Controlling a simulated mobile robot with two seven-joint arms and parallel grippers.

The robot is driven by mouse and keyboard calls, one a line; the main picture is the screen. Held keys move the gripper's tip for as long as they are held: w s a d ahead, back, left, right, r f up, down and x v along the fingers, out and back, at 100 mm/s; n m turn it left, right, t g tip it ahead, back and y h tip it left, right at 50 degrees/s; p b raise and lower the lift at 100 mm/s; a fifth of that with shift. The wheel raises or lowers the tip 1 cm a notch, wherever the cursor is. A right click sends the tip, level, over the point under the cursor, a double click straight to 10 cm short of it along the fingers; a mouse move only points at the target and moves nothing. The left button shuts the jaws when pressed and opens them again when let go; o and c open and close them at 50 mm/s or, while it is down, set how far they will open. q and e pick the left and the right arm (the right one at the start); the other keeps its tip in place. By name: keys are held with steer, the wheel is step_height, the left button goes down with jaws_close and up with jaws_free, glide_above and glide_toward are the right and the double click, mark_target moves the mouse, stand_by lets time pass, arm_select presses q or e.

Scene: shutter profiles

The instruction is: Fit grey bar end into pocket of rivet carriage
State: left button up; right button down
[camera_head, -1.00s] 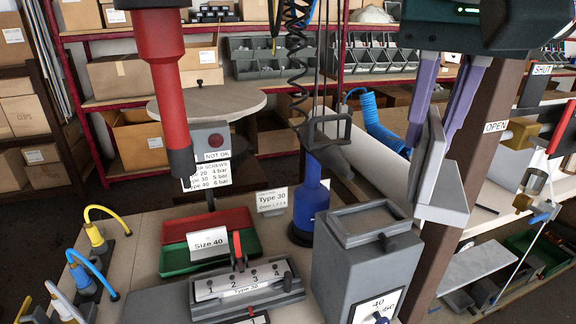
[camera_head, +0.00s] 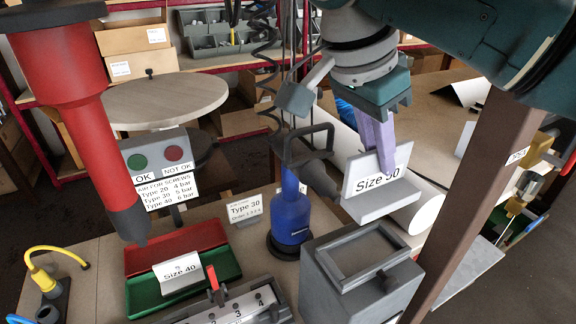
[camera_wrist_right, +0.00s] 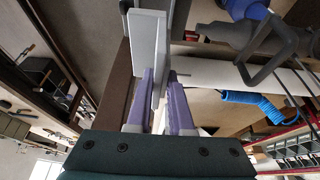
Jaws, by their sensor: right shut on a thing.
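My right gripper (camera_head: 384,160) has purple fingers and is shut on a light grey L-shaped sign holder (camera_head: 372,208) with a white "Size" label. It holds this upright in the air, behind the grey box. In the right wrist view, the holder's plate (camera_wrist_right: 147,45) stands between the purple fingers (camera_wrist_right: 160,84). A grey block with numbered places (camera_head: 243,308) and a red lever lies at the bottom edge, partly cut off; I cannot tell if it is the rivet carriage. I cannot make out a separate grey bar or a pocket. My left gripper is not in view.
A red tool (camera_head: 75,100) hangs at the left. A brown post (camera_head: 473,190) rises at the right.

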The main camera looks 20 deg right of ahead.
mark_target(370, 186)
step_height(370, 186, down, 4)
steer(key=shift+r+b, duration=0.1)
steer(key=shift+b, duration=0.8)
step_height(370, 186, down, 2)
steer(key=shift+f+p, duration=0.1)
steer(key=shift+p, duration=0.45)
steer(key=shift+f, duration=0.7)
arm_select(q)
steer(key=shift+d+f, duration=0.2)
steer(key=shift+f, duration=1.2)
arm_select(e)
steer(key=shift+f, duration=1.8)
steer(key=c, duration=0.8)
jaws_free()
steer(key=shift+f, duration=0.15)
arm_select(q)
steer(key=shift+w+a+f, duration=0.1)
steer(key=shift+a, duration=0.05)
